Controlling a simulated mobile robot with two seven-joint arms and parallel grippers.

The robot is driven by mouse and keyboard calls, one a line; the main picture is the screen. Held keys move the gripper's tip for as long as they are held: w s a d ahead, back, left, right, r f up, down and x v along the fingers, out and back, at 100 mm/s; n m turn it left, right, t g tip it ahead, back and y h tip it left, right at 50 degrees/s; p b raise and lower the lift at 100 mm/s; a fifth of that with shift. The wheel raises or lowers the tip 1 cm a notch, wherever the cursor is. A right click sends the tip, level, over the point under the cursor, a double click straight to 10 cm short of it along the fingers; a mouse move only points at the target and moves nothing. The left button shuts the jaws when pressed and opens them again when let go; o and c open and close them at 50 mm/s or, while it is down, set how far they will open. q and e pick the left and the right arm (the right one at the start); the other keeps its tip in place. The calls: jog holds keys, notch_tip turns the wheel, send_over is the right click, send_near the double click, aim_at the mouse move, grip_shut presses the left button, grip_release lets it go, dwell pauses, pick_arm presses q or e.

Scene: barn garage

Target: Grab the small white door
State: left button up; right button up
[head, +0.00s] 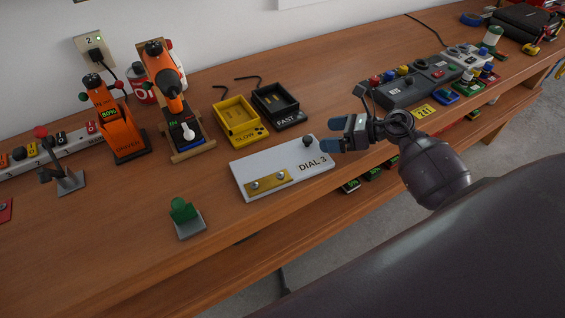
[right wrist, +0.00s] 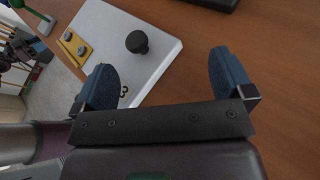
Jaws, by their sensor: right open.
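The small white door (head: 258,169) lies flat on the wooden bench. It is a white panel with a brass hinge plate (head: 269,182), "DIAL 3" lettering and a dark round knob (head: 307,140) near its right end. My right gripper (head: 332,134) is open and empty, just right of the knob. In the right wrist view the knob (right wrist: 137,42) shows ahead of the gap between the blue fingertips (right wrist: 161,70), and the door (right wrist: 100,22) runs off to the upper left.
Yellow "SLOW" (head: 237,129) and black "FAST" (head: 277,106) trays stand behind the door. Orange drills (head: 120,130) stand at left, and a green piece on a grey base (head: 188,222) sits in front. A grey button box (head: 401,88) is at right.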

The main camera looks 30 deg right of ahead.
aim_at(313, 135)
jog(key=a, duration=0.1)
jog(key=w+a+p, duration=0.1)
jog(key=w+a, duration=0.1)
jog(key=shift+a+f, duration=0.25)
jog(key=shift+f, duration=0.05)
jog(key=shift+w+a+f, duration=0.4)
jog(key=c, duration=1.2)
